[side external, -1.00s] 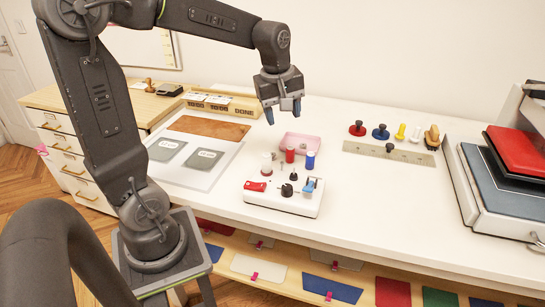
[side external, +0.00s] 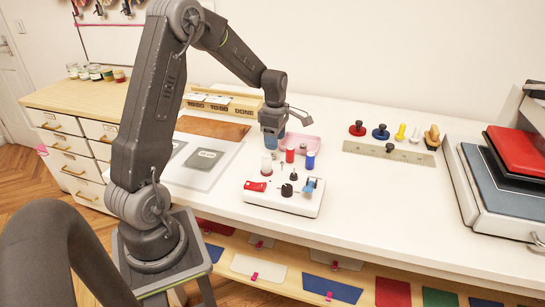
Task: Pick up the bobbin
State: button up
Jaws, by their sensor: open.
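My gripper (side external: 272,141) points down just left of the pink tray (side external: 315,142), low and behind the white spool in the picture. Its bluish fingers are open, seen nearly edge-on, and I see nothing held between them. A small grey piece (side external: 303,148) shows at the tray's near side, between the red spool (side external: 290,155) and the blue spool (side external: 310,160); it may be the bobbin, but it is too small to be sure. A white spool (side external: 267,165) stands at the left of these. My gripper covers the tray's left end.
A white machine (side external: 275,203) with a red switch and black knobs sits in front of the spools. A ruler (side external: 390,152) and several coloured knob-handled pieces lie right. A red-topped press (side external: 515,155) stands far right. Mats lie left. The table's middle right is clear.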

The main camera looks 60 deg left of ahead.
aim_at(273, 158)
jog(key=shift+a+f, duration=0.2)
jog(key=shift+f, duration=1.25)
jog(key=shift+a+f, duration=0.15)
jog(key=shift+f, duration=1.25)
jog(key=shift+c, duration=0.5)
jog(key=c, duration=0.9)
